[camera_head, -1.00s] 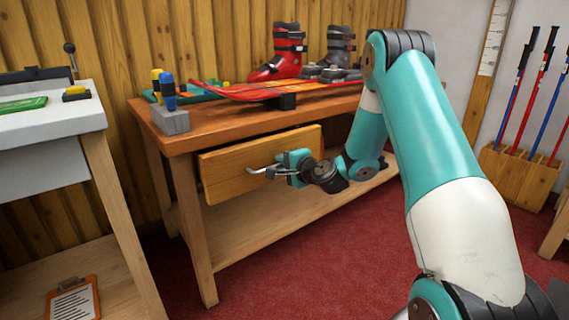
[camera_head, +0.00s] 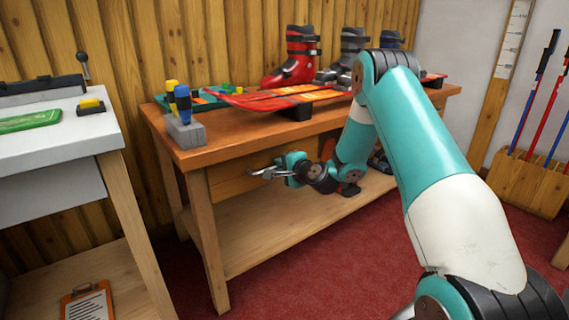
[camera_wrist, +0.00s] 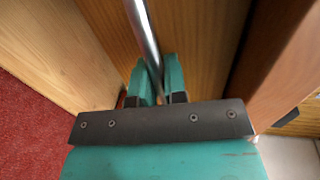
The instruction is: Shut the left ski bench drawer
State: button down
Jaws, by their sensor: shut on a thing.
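The left drawer's wooden front (camera_head: 232,187) sits under the bench top, close to flush with the frame beside the bench leg. I cannot tell whether a small gap is left. Its silver bar handle (camera_head: 262,174) sticks out from the front. My gripper (camera_head: 288,168) is shut on the handle. In the wrist view, my gripper's teal fingers (camera_wrist: 160,83) close around the handle bar (camera_wrist: 142,30), with the drawer front (camera_wrist: 200,40) behind. My arm and gripper hide the right part of the drawer front.
The bench top (camera_head: 235,137) carries a red ski (camera_head: 275,98), ski boots (camera_head: 297,52) and a grey holder (camera_head: 185,133) with screwdrivers. A lower shelf (camera_head: 270,235) runs below. A white-topped table (camera_head: 60,130) stands at left. Red carpet (camera_head: 310,280) is clear in front.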

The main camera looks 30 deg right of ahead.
jog(key=shift+w+d, duration=0.15)
jog(key=shift+d, duration=0.05)
jog(key=c, duration=1.2)
grip_release()
jog(key=shift+a, duration=0.15)
jog(key=b+v, duration=0.2)
jog(key=v, duration=1.5)
